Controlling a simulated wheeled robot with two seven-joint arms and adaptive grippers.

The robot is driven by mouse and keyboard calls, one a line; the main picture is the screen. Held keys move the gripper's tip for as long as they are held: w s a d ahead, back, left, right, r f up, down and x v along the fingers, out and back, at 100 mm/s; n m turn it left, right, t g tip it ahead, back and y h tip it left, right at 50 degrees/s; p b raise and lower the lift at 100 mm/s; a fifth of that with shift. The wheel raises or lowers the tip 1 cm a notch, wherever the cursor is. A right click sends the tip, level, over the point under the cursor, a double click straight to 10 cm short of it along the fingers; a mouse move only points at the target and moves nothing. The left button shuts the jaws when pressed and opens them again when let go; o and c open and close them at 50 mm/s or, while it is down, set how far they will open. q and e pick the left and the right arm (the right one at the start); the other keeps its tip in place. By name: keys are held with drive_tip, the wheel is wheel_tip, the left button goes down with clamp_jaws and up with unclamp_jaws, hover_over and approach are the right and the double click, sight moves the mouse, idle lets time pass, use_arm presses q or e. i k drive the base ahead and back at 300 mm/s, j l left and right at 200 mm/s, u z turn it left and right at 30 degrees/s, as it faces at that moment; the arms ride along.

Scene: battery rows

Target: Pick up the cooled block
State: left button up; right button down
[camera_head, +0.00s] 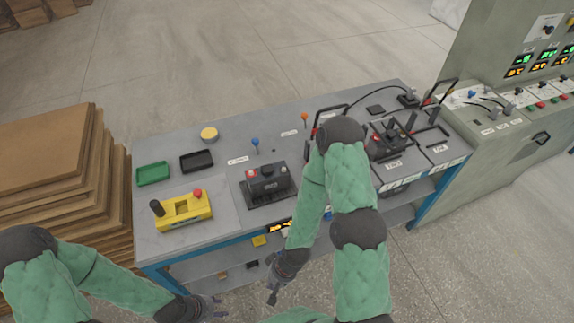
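A black block (267,180) with a red cap and a dark knob sits on a dark base on the grey workbench, near the middle front. A second black block with red parts (387,146) sits in a station at the bench's right; my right arm stands close to it in the picture. I cannot tell which block is the cooled one. My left gripper (217,306) is low at the bottom, in front of the bench, open and empty. My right gripper (270,280) hangs in front of the bench's front edge, below the middle block, open and empty.
A yellow fixture (183,210), a green tray (153,173) and a black tray (196,160) are on the bench's left. Stacked brown boards (60,180) stand at the left. A control cabinet (510,110) stands at the right. The bench has a lower shelf (215,268).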

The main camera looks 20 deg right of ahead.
sight(263, 181)
drive_tip(key=z, duration=0.65)
drive_tip(key=u, duration=0.4)
drive_tip(key=l+u, duration=0.4)
drive_tip(key=k+l+u, duration=0.15)
drive_tip(key=u, duration=0.2)
drive_tip(key=k+l+u, duration=0.15)
drive_tip(key=l+u, duration=0.25)
drive_tip(key=i+l, duration=0.15)
drive_tip(key=i, duration=0.2)
